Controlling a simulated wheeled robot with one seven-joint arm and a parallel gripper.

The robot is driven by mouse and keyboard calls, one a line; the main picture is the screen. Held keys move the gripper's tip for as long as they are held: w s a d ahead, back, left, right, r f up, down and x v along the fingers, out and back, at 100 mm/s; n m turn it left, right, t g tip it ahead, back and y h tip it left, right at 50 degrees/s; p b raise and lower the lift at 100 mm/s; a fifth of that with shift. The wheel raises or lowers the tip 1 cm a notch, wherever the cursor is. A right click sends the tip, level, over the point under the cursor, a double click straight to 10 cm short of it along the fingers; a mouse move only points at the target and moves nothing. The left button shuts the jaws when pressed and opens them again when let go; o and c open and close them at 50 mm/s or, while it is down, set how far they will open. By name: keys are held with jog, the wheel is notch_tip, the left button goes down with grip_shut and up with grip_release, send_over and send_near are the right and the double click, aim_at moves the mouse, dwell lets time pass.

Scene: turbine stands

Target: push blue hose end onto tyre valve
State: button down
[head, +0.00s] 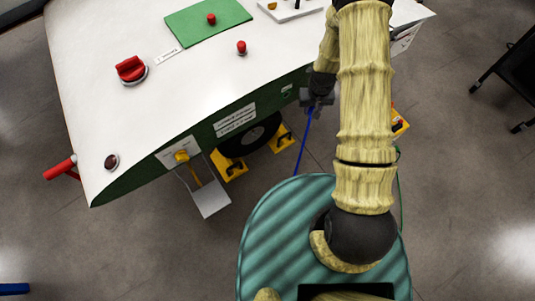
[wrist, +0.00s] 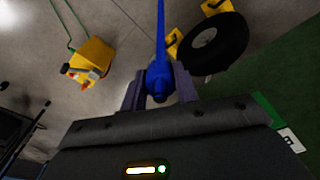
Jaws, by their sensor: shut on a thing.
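The blue hose (head: 304,140) hangs from my gripper (head: 316,100) beside the green side of the stand in the head view. In the wrist view my gripper (wrist: 159,92) is shut on the blue hose end (wrist: 158,82), and the hose runs up out of the picture. The black tyre (head: 250,137) stands under the stand's edge between yellow chocks, left of my gripper. It also shows in the wrist view (wrist: 214,45), right of the hose end and apart from it. I cannot make out the tyre valve in either view.
The stand has a white top (head: 200,75) with red knobs and a green mat (head: 190,27). Yellow chocks (head: 230,166) flank the tyre. A yellow machine (wrist: 90,60) with a green line stands on the floor. A grey flap (head: 210,200) juts from the stand.

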jog(key=w+a+f+n+t+y+b, duration=0.1)
jog(key=w+a+f+t+b, duration=0.15)
jog(key=f+b, duration=0.65)
jog(key=w+a+f+n+t+y+b, duration=0.1)
jog(key=w+a+f+t+b, duration=0.15)
jog(key=f+b, duration=0.65)
jog(key=w+a+f+n+t+y+b, duration=0.15)
jog(key=w+f+b, duration=0.25)
jog(key=f+b, duration=0.55)
jog(key=a+f+n+t+y+b, duration=0.1)
jog(key=a+f+t+y+b, duration=0.2)
jog(key=f+b, duration=1)
jog(key=a+f+n+t+y+b, duration=0.1)
jog(key=a+f+t+y+b, duration=0.2)
jog(key=f+b, duration=1.1)
jog(key=s+a+t+b, duration=0.1)
jog(key=a, duration=0.2)
jog(key=shift+a, duration=0.2)
jog(key=shift+w+r+n+t+y, duration=0.1)
jog(key=shift+n+t+y, duration=0.15)
jog(key=shift+b+x, duration=0.85)
jog(key=shift+x, duration=1.6)
